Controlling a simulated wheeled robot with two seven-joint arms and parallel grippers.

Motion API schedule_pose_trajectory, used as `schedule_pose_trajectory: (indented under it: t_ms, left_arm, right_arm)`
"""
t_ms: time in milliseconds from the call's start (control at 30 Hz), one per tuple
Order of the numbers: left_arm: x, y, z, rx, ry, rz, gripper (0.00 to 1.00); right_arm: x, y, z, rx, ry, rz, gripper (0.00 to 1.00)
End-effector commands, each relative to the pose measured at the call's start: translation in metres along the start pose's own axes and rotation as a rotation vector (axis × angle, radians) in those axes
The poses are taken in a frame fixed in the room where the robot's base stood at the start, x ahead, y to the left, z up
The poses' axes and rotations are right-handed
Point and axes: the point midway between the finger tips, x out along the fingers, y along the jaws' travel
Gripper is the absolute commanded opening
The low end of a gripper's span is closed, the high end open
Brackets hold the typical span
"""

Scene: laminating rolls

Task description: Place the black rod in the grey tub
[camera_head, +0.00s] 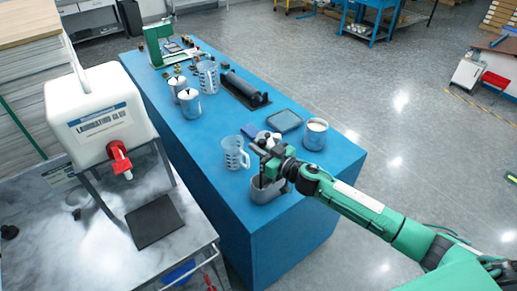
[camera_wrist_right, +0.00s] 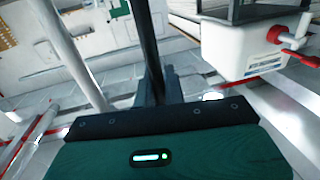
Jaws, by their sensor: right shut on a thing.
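My right gripper (camera_head: 265,166) is above the grey tub (camera_head: 266,192) at the near end of the blue table. The grey tub stands partly hidden behind the gripper. In the right wrist view my right gripper (camera_wrist_right: 156,84) is shut on the black rod (camera_wrist_right: 148,45), a thin dark bar running up from the jaws. In the head view the rod is hard to tell from the dark gripper, and I cannot tell whether its lower end is inside the tub. My left gripper is not in view.
On the blue table (camera_head: 215,187), a clear measuring jug (camera_head: 235,153), a cup (camera_head: 314,134) and a dark tray (camera_head: 285,121) stand near the tub. A black roller (camera_head: 245,88) lies farther back. A white glue container (camera_head: 100,112) stands left.

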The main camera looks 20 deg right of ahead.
Motion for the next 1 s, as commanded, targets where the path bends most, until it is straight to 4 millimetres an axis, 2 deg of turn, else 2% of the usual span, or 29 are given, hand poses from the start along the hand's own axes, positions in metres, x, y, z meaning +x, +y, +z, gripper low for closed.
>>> schedule_pose_trajectory:
  t_ms: [467, 500, 600, 967, 1000]
  left_arm:
    - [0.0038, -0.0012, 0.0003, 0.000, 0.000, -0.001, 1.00]
    - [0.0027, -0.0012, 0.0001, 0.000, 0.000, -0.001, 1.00]
    - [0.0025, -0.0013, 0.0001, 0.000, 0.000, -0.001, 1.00]
    - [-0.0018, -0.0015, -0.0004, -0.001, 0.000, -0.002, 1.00]
    - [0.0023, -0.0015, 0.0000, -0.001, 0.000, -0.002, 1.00]
  right_arm:
    - [0.0000, 0.0001, 0.0111, 0.001, 0.000, 0.000, 0.00]
    - [-0.0001, 0.0003, 0.0101, 0.000, 0.000, 0.000, 0.17]
    - [-0.0001, 0.0002, 0.0099, 0.000, 0.000, 0.000, 0.33]
    - [-0.0001, 0.0003, 0.0032, -0.002, 0.001, 0.000, 0.33]
    - [-0.0044, 0.0003, 0.0073, -0.001, 0.000, 0.000, 0.33]
